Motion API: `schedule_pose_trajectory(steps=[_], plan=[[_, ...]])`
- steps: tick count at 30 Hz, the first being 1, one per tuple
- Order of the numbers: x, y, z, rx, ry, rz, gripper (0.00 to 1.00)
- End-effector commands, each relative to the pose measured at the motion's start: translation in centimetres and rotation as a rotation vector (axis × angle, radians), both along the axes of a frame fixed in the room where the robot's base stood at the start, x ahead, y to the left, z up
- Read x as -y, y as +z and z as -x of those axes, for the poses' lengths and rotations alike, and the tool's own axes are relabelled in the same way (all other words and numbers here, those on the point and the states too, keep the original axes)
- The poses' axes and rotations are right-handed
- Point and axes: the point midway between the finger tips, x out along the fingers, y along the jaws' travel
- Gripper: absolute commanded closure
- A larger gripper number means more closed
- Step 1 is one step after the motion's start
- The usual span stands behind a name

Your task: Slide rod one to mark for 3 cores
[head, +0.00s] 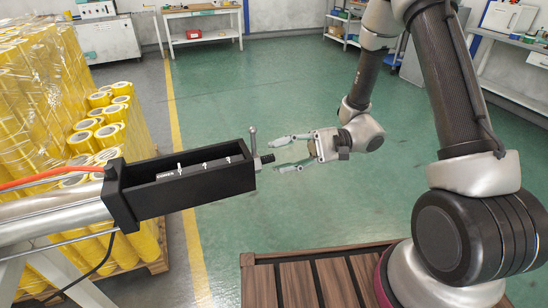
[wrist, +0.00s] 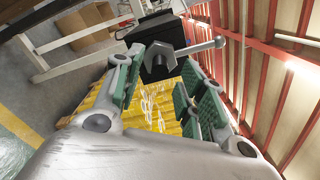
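A black open-topped housing (head: 190,196) sits at the end of a metal tube (head: 50,213) at the left of the head view. A short dark rod end (head: 265,159) sticks out of its right side, with a metal lever (head: 253,140) standing up beside it. White marks (head: 205,164) show in the housing. I cannot tell which one is for 3 cores. My gripper (head: 279,154) is open and empty, its green-padded fingers pointing at the rod end, just right of it. In the wrist view the rod's hex end (wrist: 159,62) and lever (wrist: 205,45) appear ahead, between the fingers (wrist: 161,62).
Wrapped stacks of yellow tape rolls (head: 35,85) stand behind the housing at left. An orange hose (head: 50,175) runs along the tube. A slatted wooden surface (head: 310,282) lies below my arm. Green floor (head: 250,90) is open behind.

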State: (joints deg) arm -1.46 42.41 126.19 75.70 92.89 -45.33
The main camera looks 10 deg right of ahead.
Motion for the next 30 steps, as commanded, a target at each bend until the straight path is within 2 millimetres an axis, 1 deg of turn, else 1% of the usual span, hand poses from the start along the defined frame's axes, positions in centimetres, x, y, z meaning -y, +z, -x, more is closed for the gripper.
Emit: schedule_pose_trajectory(steps=[1, 3, 6, 15, 17, 18, 22, 28, 30], plan=[[-0.8, 0.0, 0.3, 0.000, 0.002, 0.000, 0.60], [-1.6, 0.0, 0.5, -0.001, 0.002, 0.000, 0.60], [-2.4, 0.0, 0.7, -0.002, 0.001, 0.001, 0.60], [-2.7, 0.0, 0.8, -0.002, 0.000, 0.002, 0.60], [-2.7, 0.0, 0.8, -0.002, 0.001, 0.001, 0.69], [-2.7, 0.0, 0.8, -0.002, 0.000, 0.002, 0.77], [-2.7, 0.0, 0.8, -0.002, 0.001, 0.001, 1.00], [-2.6, 0.0, 0.8, -0.002, 0.000, 0.002, 1.00], [-2.2, 0.0, 0.6, -0.001, -0.002, 0.001, 1.00]])
